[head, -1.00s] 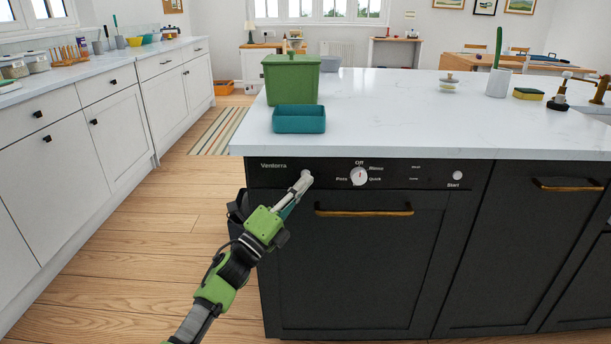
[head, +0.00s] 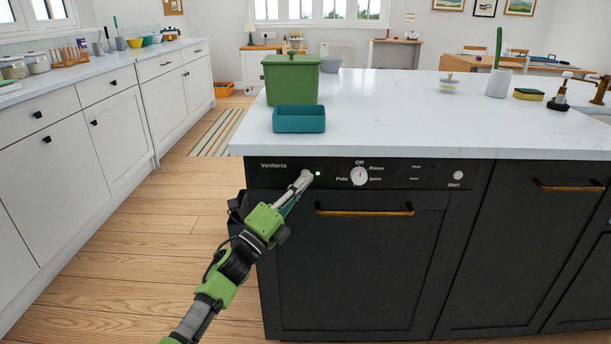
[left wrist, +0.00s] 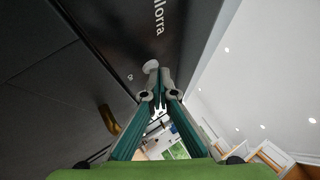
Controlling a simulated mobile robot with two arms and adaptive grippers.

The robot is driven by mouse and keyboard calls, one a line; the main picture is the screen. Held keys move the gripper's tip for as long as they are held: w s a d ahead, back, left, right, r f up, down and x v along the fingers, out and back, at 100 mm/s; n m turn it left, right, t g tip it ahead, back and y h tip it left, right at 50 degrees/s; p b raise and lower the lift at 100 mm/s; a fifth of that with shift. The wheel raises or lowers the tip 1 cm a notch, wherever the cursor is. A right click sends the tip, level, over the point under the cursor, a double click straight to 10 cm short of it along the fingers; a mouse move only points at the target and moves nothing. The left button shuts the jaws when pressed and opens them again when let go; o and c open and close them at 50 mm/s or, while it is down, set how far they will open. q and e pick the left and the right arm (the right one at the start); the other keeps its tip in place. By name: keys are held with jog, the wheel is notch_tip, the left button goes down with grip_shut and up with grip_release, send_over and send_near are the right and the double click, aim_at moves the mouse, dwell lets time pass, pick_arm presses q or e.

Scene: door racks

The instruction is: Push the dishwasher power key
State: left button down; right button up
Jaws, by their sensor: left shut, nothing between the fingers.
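The dishwasher (head: 350,265) is the dark front panel under the white counter, with a brass handle (head: 365,211) and a control strip marked "Ventorra". In the left wrist view its power key (left wrist: 151,66) is a round pale button near the lettering. My left gripper (head: 304,179) is shut and empty, its tips at the key, touching or very close. In the head view the gripper mostly hides the key. A small pale light (head: 318,173) glows just right of the tips. My right gripper is not in view.
The programme dial (head: 359,176) and start button (head: 458,175) are further right on the strip. A teal tray (head: 298,119) and a green lidded bin (head: 290,80) stand on the counter (head: 400,115) above.

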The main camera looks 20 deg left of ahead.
pick_arm(q)
jog(key=shift+s+d, duration=0.15)
jog(key=shift+s, duration=0.3)
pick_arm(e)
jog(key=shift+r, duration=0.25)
